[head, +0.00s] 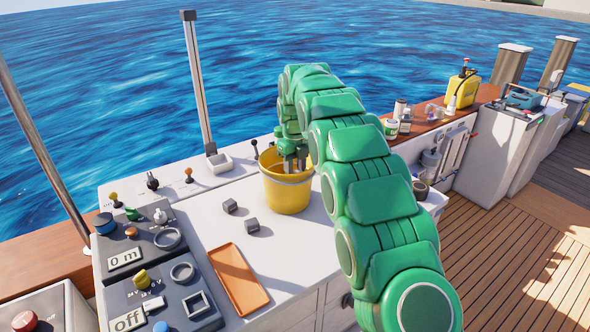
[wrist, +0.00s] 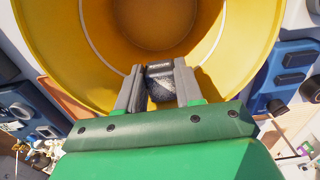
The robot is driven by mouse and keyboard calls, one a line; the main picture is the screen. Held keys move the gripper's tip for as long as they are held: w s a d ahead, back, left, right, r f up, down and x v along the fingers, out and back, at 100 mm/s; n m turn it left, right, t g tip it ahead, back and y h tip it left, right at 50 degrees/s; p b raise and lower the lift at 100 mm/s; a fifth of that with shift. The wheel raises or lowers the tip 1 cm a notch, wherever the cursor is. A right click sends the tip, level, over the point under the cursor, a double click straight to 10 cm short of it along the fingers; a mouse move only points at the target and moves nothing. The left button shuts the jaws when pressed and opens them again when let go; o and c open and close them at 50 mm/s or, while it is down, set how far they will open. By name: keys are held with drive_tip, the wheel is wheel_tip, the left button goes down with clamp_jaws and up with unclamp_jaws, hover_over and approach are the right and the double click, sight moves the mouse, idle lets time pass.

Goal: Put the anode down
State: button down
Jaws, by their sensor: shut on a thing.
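My gripper (wrist: 159,86) is shut on a small dark grey block, the anode (wrist: 160,90), which sits between its two grey fingers in the wrist view. The fingers point into the mouth of a yellow bucket (wrist: 60,45), whose inside fills much of that view. In the head view, my gripper (head: 291,163) is at the opening of the yellow bucket (head: 288,196), which stands on the white counter. The held anode is hidden there by the fingers and the bucket. I cannot tell how far it is above the bucket's bottom.
Two grey blocks (head: 230,206) (head: 252,225) lie on the counter left of the bucket. An orange tray (head: 238,278) lies in front of them. Control panels (head: 150,240) with knobs stand at the left. Jars (head: 391,128) and a yellow sprayer (head: 465,86) stand at the right.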

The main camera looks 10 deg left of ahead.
sight(295, 170)
drive_tip(key=shift+f, duration=0.1)
drive_tip(key=c, duration=0.7)
unclamp_jaws()
drive_tip(key=shift+c, duration=0.2)
wheel_tip(295, 170, up, 7)
drive_tip(key=shift+r, duration=0.45)
